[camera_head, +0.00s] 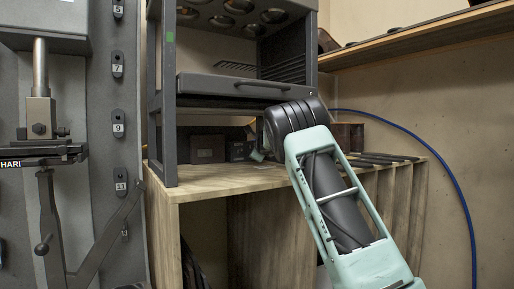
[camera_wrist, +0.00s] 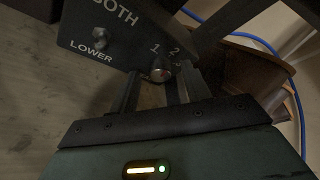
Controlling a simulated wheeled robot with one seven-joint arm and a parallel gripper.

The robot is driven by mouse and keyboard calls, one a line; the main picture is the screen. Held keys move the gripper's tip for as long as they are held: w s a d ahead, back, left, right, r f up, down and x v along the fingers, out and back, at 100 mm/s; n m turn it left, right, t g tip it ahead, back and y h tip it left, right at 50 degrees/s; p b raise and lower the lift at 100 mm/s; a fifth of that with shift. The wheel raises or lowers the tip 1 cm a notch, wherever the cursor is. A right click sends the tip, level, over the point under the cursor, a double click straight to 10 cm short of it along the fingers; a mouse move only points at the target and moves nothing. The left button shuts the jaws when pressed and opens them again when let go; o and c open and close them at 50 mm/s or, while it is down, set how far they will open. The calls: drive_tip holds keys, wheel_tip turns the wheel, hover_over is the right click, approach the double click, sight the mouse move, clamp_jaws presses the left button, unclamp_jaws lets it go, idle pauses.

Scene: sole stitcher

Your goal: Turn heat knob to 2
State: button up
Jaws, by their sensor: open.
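The heat knob (camera_wrist: 160,72) is a small round metallic knob on a dark control panel (camera_wrist: 120,45) in the wrist view. White numbers 1 and 2 are printed beside it, with part of a 3 next to my finger; I cannot tell which way the knob points. My gripper (camera_wrist: 162,88) is open, with one dark finger on each side of the knob. I cannot tell whether either finger touches it. In the head view, my arm hides the knob, and the gripper's jaws are not clearly seen.
A small toggle switch (camera_wrist: 100,37) sits on the panel near the words BOTH and LOWER. In the head view, a dark rack (camera_head: 165,100) with a drawer (camera_head: 235,86) stands on a wooden bench (camera_head: 215,180). A blue cable (camera_head: 455,185) hangs along the right wall.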

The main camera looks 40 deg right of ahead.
drive_tip(key=shift+w+d+f, duration=0.1)
drive_tip(key=shift+w+d, duration=0.05)
drive_tip(key=shift+w, duration=0.1)
drive_tip(key=c, duration=1)
drive_tip(key=p, duration=0.1)
drive_tip(key=m+p, duration=0.1)
drive_tip(key=p, duration=0.1)
drive_tip(key=shift+s+d+r, duration=0.1)
drive_tip(key=shift+d+r, duration=0.05)
drive_tip(key=shift+r, duration=0.25)
drive_tip(key=shift+f+m+y+p, duration=0.1)
drive_tip(key=shift+m+y+p, duration=0.3)
drive_tip(key=shift+y+p, duration=0.3)
drive_tip(key=shift+f, duration=0.15)
drive_tip(key=o, duration=1)
